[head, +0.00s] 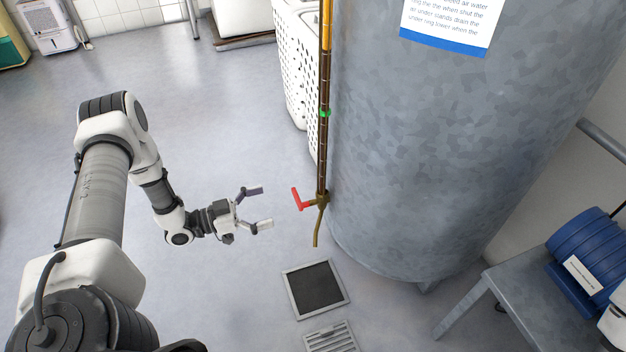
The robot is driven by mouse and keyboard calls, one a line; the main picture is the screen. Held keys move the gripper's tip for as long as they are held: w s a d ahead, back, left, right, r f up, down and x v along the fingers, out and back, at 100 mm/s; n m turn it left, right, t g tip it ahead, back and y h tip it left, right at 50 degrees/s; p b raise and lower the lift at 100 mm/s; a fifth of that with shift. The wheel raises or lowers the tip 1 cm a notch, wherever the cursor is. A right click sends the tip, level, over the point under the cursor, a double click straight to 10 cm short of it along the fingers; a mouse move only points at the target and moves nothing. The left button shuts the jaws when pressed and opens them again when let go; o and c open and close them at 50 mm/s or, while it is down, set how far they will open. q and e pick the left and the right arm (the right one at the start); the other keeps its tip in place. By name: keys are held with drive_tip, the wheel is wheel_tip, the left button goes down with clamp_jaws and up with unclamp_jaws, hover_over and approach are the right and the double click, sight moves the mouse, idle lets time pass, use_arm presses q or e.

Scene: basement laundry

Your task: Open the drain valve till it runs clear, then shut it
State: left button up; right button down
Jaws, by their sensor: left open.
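The drain valve has a red handle (299,199) and a brass body (322,199) at the foot of a sight tube (323,140) on the big grey tank (440,150). A short brass spout (318,228) points down from the valve. I see no water at its mouth. The tube is amber at the top and dark brown below, with a green marker (324,113) partway down. My left gripper (261,207) is open and empty, just left of the red handle and apart from it. My right gripper is not clearly visible.
A dark square floor drain (316,288) and a slotted grate (331,338) lie below the spout. A white perforated basket (296,60) stands behind the tube.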

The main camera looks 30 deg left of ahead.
sight(295, 198)
use_arm(q)
drive_tip(key=b+x, duration=0.3)
drive_tip(key=x, duration=0.4)
drive_tip(key=shift+f+b, duration=0.1)
drive_tip(key=shift+b, duration=0.25)
drive_tip(key=shift+w+d, duration=0.1)
drive_tip(key=shift+d, duration=0.05)
drive_tip(key=c, duration=1.2)
